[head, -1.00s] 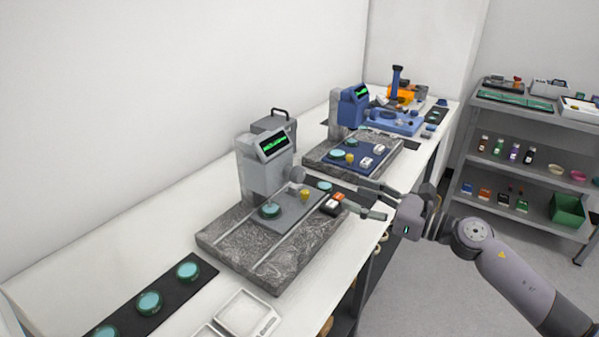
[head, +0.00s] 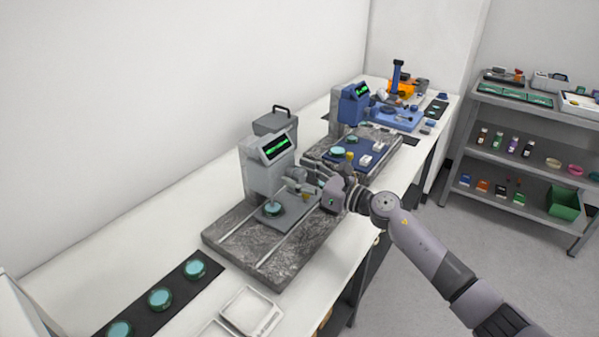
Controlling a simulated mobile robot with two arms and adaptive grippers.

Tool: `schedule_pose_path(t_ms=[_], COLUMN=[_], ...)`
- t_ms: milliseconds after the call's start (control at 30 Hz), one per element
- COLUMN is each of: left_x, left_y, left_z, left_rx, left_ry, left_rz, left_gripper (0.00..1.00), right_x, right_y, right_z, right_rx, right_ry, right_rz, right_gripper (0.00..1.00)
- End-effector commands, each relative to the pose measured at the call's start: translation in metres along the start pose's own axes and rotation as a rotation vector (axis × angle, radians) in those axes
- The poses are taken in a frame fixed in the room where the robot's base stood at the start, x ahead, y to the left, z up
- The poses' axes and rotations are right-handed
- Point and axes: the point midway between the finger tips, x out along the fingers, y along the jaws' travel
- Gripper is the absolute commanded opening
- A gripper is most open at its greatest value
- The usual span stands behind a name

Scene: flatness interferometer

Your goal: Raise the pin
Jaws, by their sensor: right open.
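The nearer grey interferometer (head: 266,172) stands on a speckled stone base (head: 235,244), with a lit green screen. On its grey stage plate (head: 286,218) sits a round part with a teal top (head: 274,208). A small yellow knob (head: 305,197) shows partly at the plate's right side; I cannot tell if it is the pin. My right gripper (head: 299,179) is open, its fingers reaching left beside the instrument's head, just above the yellow knob. Its fingers hide part of the plate's far end, and contact is too small to tell. My left gripper is not in view.
A second, blue instrument (head: 353,104) stands behind on the bench. A black strip with several teal discs (head: 160,299) and a white tray (head: 249,311) lie at the front. A shelf rack (head: 525,141) stands at the right, with open floor before it.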

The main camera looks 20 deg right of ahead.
Motion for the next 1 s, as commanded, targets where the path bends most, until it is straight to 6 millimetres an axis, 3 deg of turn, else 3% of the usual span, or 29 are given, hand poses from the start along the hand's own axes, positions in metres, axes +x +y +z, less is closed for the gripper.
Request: schedule_pose_path(t_ms=[300,1000], left_x=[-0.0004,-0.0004], left_y=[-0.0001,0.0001], left_z=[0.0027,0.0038], left_rx=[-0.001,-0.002], left_ry=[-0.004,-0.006], left_rz=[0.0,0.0], left_gripper=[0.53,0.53], right_x=[0.0027,0.0023], right_y=[0.0001,-0.0002], right_z=[-0.0003,-0.0001], right_rx=[0.0,0.0], right_ry=[0.0,0.0], right_rz=[0.0,0.0], right_gripper=[0.54,0.07])
